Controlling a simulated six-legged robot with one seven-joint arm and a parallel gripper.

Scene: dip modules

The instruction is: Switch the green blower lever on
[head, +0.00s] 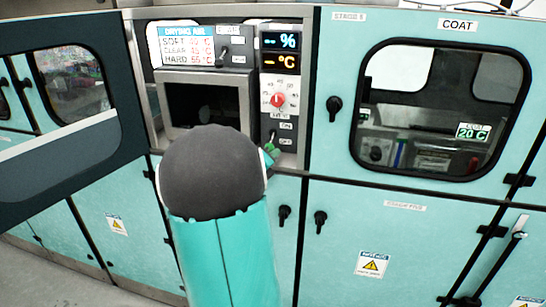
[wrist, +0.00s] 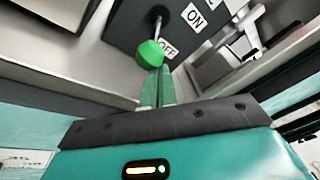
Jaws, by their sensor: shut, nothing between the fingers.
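The green blower lever (wrist: 150,53) has a round green knob on a thin metal shaft, on a dark plate. Its knob hangs on the OFF side, beside the OFF label, with the ON label (wrist: 194,17) farther up. In the head view the lever (head: 270,147) shows small, just right of my arm. My gripper (wrist: 158,70) is shut and empty, its green fingertips right at the knob's lower edge; I cannot tell whether they touch. My arm hides most of the gripper in the head view.
A red dial (head: 278,100) and a display (head: 281,52) sit above the lever. A dark recessed opening (head: 207,97) lies left of it. A dark-framed door (head: 70,110) stands open at left. The COAT window door (head: 437,110) is shut at right.

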